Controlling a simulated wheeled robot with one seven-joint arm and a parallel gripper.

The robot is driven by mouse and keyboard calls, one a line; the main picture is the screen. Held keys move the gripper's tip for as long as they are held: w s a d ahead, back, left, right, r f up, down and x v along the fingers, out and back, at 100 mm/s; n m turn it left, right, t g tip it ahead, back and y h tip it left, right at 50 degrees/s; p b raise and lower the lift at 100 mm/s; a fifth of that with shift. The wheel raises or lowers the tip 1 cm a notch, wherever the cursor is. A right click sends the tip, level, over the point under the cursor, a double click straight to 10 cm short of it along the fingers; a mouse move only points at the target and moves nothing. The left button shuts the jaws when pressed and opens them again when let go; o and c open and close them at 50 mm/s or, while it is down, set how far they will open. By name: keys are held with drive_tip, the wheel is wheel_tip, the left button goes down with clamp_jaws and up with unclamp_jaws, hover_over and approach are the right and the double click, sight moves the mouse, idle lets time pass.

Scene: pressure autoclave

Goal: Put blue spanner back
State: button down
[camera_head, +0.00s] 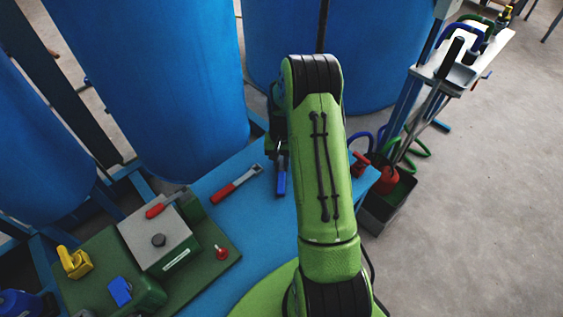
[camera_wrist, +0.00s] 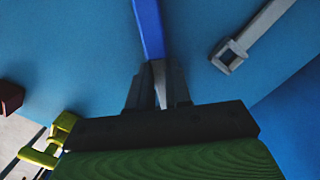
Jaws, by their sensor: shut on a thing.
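The blue spanner (camera_head: 281,180) shows near the middle of the head view, beside my green arm and over the blue table. In the wrist view its blue handle (camera_wrist: 148,28) points away from my gripper (camera_wrist: 158,92). My gripper is shut on the spanner's grey metal part, just past the handle. The head end of the spanner is hidden between and behind the fingers. In the head view my gripper (camera_head: 277,146) is dark and partly hidden by my arm. I cannot tell whether the spanner touches the table.
A red-handled spanner (camera_head: 237,184) lies on the blue table (camera_head: 250,215), left of the blue one. A green board with a grey box (camera_head: 158,236) and valves stands at the lower left. Large blue tanks (camera_head: 150,80) rise behind. A dark bin (camera_head: 388,203) stands right of the table.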

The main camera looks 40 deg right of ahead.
sight(282, 164)
drive_tip(key=shift+f, duration=0.15)
drive_tip(key=c, duration=1)
unclamp_jaws()
drive_tip(key=shift+f, duration=0.1)
drive_tip(key=r+p, duration=0.4)
drive_tip(key=r, duration=0.1)
drive_tip(key=r+p, duration=0.2)
drive_tip(key=r, duration=0.1)
drive_tip(key=shift+w+d+r, duration=0.2)
drive_tip(key=shift+w+d, duration=0.1)
drive_tip(key=shift+w, duration=0.05)
drive_tip(key=shift+f, duration=0.1)
